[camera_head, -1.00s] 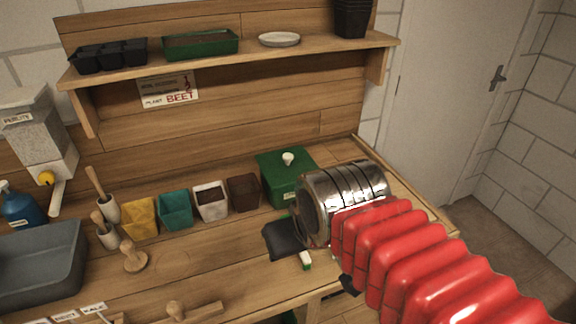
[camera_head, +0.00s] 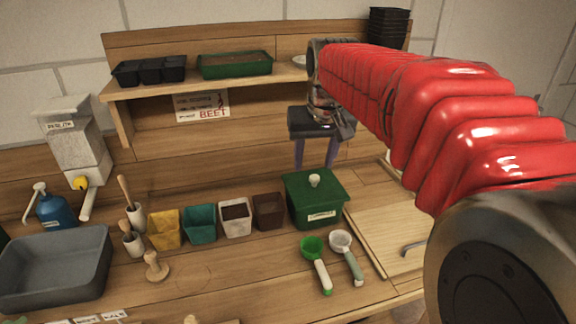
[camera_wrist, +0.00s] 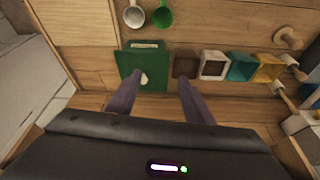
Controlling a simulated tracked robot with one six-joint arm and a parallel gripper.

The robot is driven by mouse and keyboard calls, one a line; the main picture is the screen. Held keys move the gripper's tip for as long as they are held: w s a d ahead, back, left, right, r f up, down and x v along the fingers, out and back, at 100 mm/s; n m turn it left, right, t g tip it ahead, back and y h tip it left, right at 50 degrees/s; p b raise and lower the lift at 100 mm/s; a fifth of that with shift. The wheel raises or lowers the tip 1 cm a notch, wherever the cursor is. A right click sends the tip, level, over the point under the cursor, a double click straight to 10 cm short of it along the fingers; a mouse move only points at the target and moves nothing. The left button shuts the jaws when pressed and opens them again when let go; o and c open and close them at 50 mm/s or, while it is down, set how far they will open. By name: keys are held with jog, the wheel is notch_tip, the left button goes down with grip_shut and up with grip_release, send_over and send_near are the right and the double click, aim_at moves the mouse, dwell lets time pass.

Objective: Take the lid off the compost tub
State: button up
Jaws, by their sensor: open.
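The compost tub (camera_head: 318,215) is a green box with a label on its front. It stands at the back right of the bench, and its green lid (camera_head: 300,187) with a pale round knob (camera_head: 314,180) is on it. My gripper (camera_head: 315,166) is open and empty, pointing down above the back of the tub. In the wrist view the tub (camera_wrist: 130,62) and the knob (camera_wrist: 143,79) lie between and beyond the fingers (camera_wrist: 158,84), nearer the left finger. The fingers appear apart from the knob.
A brown pot (camera_head: 268,211), white pot (camera_head: 235,218), teal pot (camera_head: 200,223) and yellow pot (camera_head: 165,229) stand left of the tub. A green scoop (camera_head: 316,262) and a white scoop (camera_head: 346,255) lie in front. A shelf (camera_head: 150,88) with trays overhangs the back.

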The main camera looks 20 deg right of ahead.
jog(key=w+d+f, duration=0.2)
jog(key=w+d, duration=0.4)
jog(key=w, duration=0.5)
jog(key=shift+w+f+m+g, duration=0.2)
jog(key=shift+f+m+g, duration=0.1)
jog(key=shift+f+g, duration=0.1)
jog(key=shift+d, duration=0.1)
send_over(315, 177)
jog(key=s, duration=0.2)
jog(key=shift+s+a+f+x, duration=0.1)
jog(key=shift+s+x, duration=0.2)
jog(key=shift+x, duration=1.05)
jog(key=shift+s+a+f+x, duration=0.1)
jog(key=shift+s+x, duration=0.15)
jog(key=shift+x, duration=1.05)
jog(key=shift+s+f+x, duration=0.1)
jog(key=shift+s+x, duration=0.2)
jog(key=shift+x, duration=1.05)
jog(key=shift+x, duration=2.55)
jog(key=shift+s+a, duration=0.1)
jog(key=shift+a, duration=0.1)
jog(key=shift+c, duration=0.2)
grip_shut()
